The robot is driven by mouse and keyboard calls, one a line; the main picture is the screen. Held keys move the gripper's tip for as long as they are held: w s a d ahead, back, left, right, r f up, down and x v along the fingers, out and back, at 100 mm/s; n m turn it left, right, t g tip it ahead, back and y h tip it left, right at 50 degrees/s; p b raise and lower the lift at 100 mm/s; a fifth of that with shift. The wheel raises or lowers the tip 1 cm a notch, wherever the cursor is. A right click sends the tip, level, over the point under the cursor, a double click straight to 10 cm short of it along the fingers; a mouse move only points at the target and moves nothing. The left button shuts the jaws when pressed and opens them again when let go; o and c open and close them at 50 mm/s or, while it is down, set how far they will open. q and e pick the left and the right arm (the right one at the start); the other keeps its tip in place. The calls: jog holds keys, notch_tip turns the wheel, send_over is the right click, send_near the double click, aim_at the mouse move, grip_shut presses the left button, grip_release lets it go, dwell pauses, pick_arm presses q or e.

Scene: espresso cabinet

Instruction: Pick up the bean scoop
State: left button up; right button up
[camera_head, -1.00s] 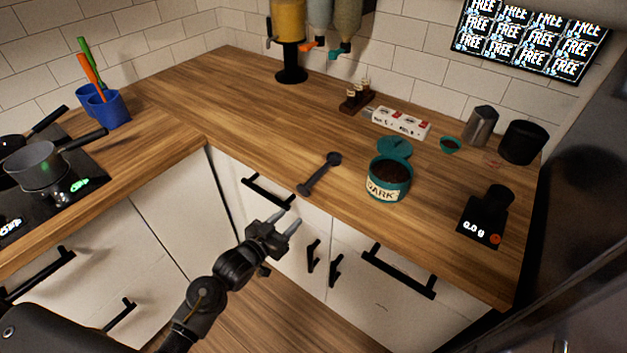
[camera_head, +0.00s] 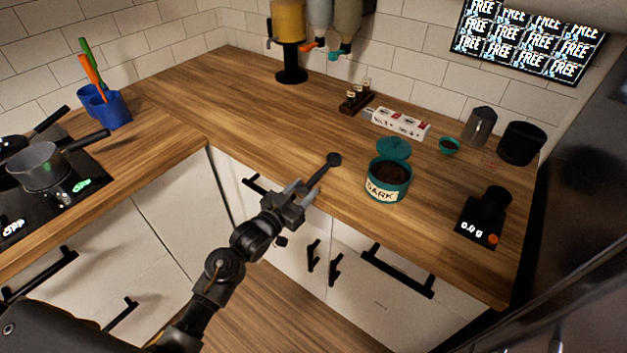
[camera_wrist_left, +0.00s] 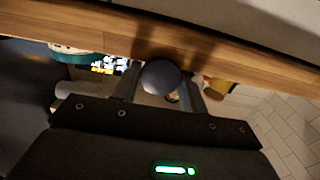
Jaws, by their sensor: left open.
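The bean scoop (camera_head: 324,169) is dark grey and lies on the wooden counter near its front edge. Its far round end shows, while its near end is hidden behind my left gripper (camera_head: 304,189). My left gripper is open at the counter's front edge, its fingers pointing toward the scoop. In the left wrist view, a rounded grey end of the scoop (camera_wrist_left: 160,77) shows between the two open fingers; I cannot tell whether they touch it. My right gripper is not in view.
An open teal canister of dark beans (camera_head: 389,180) stands right of the scoop. A black scale (camera_head: 479,222) is farther right. A bean dispenser (camera_head: 290,45) stands at the back. Cabinet handles (camera_head: 398,270) stick out below the counter edge. The counter left of the scoop is clear.

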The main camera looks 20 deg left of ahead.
aim_at(314, 178)
pick_arm(q)
jog(key=x, duration=0.5)
jog(key=shift+p, duration=0.4)
jog(key=c, duration=0.6)
jog(key=shift+r+b, duration=0.3)
jog(key=shift+r, duration=0.25)
jog(key=r, duration=0.2)
jog(key=shift+s+r+b, duration=0.2)
jog(key=shift+r+b, duration=0.05)
jog(key=shift+b, duration=0.05)
jog(key=s+r+b, duration=0.1)
jog(key=s+r, duration=0.8)
jog(key=s, duration=0.4)
jog(key=shift+s+d+r+b, duration=0.2)
jog(key=shift+s+d+b, duration=0.1)
jog(key=shift+d, duration=0.05)
